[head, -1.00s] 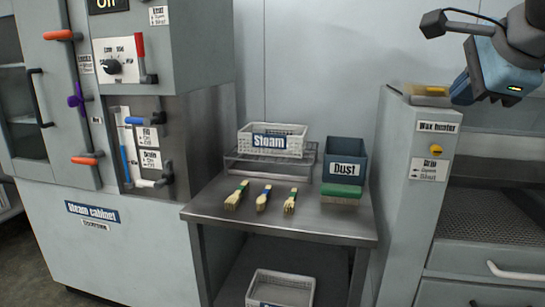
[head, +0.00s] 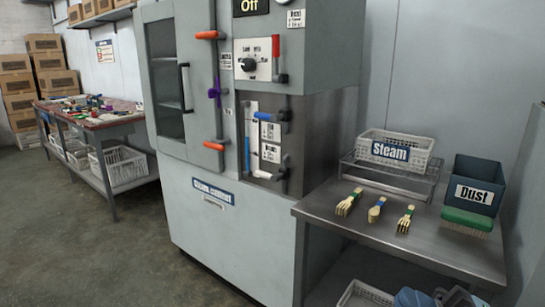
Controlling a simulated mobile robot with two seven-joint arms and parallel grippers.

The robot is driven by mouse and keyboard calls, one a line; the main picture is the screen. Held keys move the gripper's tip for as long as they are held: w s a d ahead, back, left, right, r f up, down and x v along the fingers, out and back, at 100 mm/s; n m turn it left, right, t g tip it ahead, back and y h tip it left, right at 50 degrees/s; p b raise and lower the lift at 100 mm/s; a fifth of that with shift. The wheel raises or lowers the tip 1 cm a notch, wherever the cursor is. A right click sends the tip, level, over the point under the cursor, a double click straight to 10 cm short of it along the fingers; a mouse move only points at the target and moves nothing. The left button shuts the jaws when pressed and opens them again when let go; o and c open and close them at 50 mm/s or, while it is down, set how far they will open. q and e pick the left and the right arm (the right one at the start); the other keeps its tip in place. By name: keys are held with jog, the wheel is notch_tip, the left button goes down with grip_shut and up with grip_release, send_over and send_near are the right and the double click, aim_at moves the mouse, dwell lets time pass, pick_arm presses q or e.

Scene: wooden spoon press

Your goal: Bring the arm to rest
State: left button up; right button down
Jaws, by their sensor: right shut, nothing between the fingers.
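My right gripper (head: 425,298) shows only in part at the bottom edge of the head view, low in front of the steel side table (head: 345,215). Its blue housing shows. It is shut and empty, and its fingertips are hard to make out. It looks clear of the tabletop and the tools. My left gripper is not in view.
Wooden utensils (head: 376,209) lie on the table, with the Steam basket (head: 395,151), Dust bin (head: 473,193) and green brush (head: 467,219) behind and right. The steam cabinet (head: 215,230) stands left. Open floor (head: 120,260) lies farther left, before a cluttered bench (head: 118,118).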

jog(key=s+a+f+m+t+h, duration=0.1)
jog(key=a+f+m+t+h, duration=0.25)
jog(key=m, duration=0.55)
jog(key=s+a+f+m+t+h+p, duration=0.15)
jog(key=f+m+h, duration=0.25)
jog(key=m, duration=0.5)
jog(key=a+f+m+t+h, duration=0.3)
jog(key=a+f+m+h, duration=0.1)
jog(key=m, duration=0.4)
pick_arm(q)
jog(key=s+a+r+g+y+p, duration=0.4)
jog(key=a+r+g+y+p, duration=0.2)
jog(key=p, duration=3.1)
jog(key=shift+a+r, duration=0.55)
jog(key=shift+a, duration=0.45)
pick_arm(e)
jog(key=s+d+r+g+h, duration=0.4)
jog(key=d+r+g+h, duration=0.1)
jog(key=d, duration=0.3)
jog(key=shift+s+d+r+g+h, duration=0.15)
jog(key=shift+d+r+g+h, duration=0.2)
jog(key=shift+r+g, duration=0.4)
